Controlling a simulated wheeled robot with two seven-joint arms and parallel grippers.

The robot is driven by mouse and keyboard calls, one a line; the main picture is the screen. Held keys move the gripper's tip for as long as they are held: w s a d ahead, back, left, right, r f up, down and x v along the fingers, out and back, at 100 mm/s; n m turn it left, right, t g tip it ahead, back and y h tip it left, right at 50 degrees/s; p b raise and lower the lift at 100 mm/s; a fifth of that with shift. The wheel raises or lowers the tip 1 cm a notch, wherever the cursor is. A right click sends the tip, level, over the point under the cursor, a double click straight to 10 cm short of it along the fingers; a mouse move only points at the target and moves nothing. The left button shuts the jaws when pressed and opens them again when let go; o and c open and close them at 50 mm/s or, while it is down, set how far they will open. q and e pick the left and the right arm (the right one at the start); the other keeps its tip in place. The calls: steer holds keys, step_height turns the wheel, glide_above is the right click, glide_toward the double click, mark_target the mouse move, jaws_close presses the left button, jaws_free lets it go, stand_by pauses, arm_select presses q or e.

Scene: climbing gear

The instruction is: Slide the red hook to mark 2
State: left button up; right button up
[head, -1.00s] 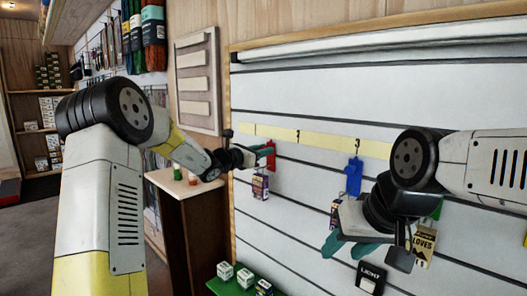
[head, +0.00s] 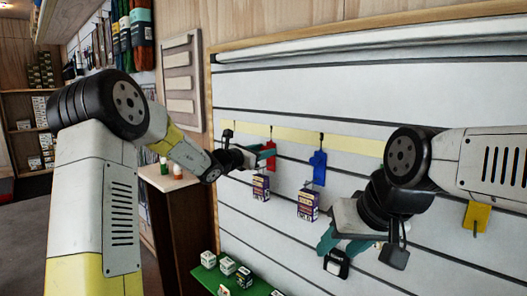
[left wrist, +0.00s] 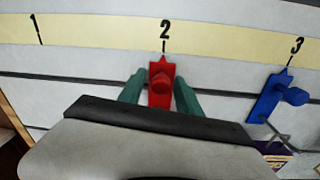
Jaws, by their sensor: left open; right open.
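The red hook (head: 271,155) is on the slatted wall panel. In the left wrist view the red hook (left wrist: 161,85) stands with its pointed top just under the tick of mark 2 (left wrist: 165,30). My left gripper (head: 262,153) is open around it; in the wrist view its green fingers (left wrist: 160,90) are on both sides of it. Whether they touch it is hard to tell. A purple box (head: 261,188) hangs below the red hook. My right gripper (head: 343,243) is open and empty in front of the lower panel.
A blue hook (head: 318,168) is under mark 3 (left wrist: 297,45), right of the red hook, with a box (head: 308,205) below it. A yellow hook (head: 477,217) is further right. A green shelf (head: 232,283) with small boxes is below. Mark 1 (left wrist: 36,30) has clear panel beneath it.

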arm_select(q)
steer(key=shift+a+r, duration=0.1)
steer(key=v, duration=0.7)
steer(key=shift+s+a, duration=0.2)
steer(key=shift+s, duration=0.05)
steer(key=s+d+m+g+y, duration=0.1)
steer(key=s+d+m+g, duration=0.25)
steer(key=s+m, duration=0.6)
steer(key=s+d+m+g, duration=0.2)
steer(key=s+m+g, duration=0.3)
steer(key=s, duration=0.8)
steer(key=s+a+f+m+y, duration=0.3)
steer(key=s+a+m+y, duration=0.1)
steer(key=s+a+m, duration=0.2)
steer(key=s+a+f+m+y, duration=0.4)
steer(key=s+a+m, duration=0.2)
steer(key=s+a, duration=0.2)
steer(key=shift+s+a+t, duration=0.4)
steer(key=shift+s+t, duration=0.05)
steer(key=shift+s, duration=0.1)
